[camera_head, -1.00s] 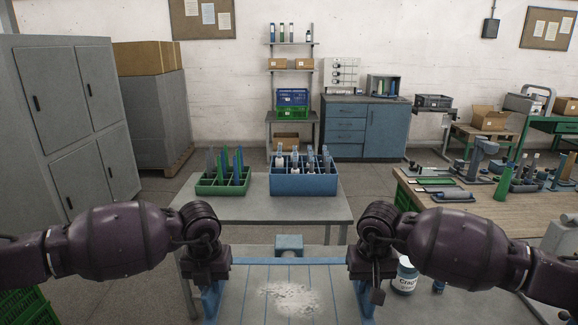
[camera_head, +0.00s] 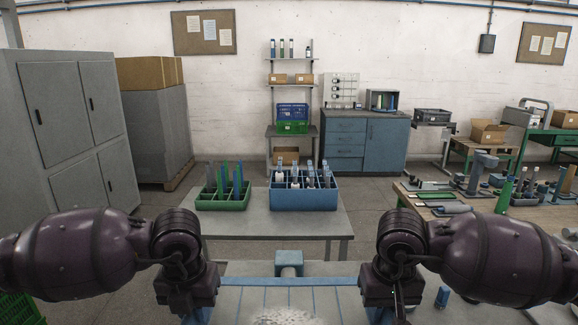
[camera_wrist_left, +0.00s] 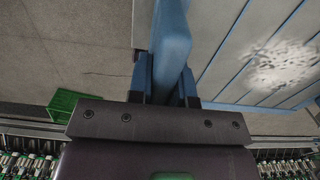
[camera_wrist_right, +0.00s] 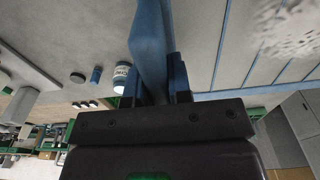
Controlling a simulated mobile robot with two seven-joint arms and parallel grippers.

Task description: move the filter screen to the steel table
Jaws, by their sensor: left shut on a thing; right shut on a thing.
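The filter screen (camera_head: 290,298) is a grey slatted panel in a blue frame, with a patch of white dust. It shows at the bottom of the head view; its near part is cut off. My left gripper (camera_wrist_left: 164,88) is shut on its left frame side, and my right gripper (camera_wrist_right: 160,88) is shut on its right frame side. In the head view my wrists hide much of both grips. A grey table (camera_head: 225,224) stands ahead, beyond the screen's far edge; I take it for the steel table.
A green divided crate (camera_head: 223,203) and a blue divided crate (camera_head: 304,198) fill the table's far part; its near strip is bare. A blue block (camera_head: 289,259) shows at the screen's far edge. A white jar (camera_wrist_right: 122,77) stands on a grey surface. A wooden bench (camera_head: 420,207) is at right.

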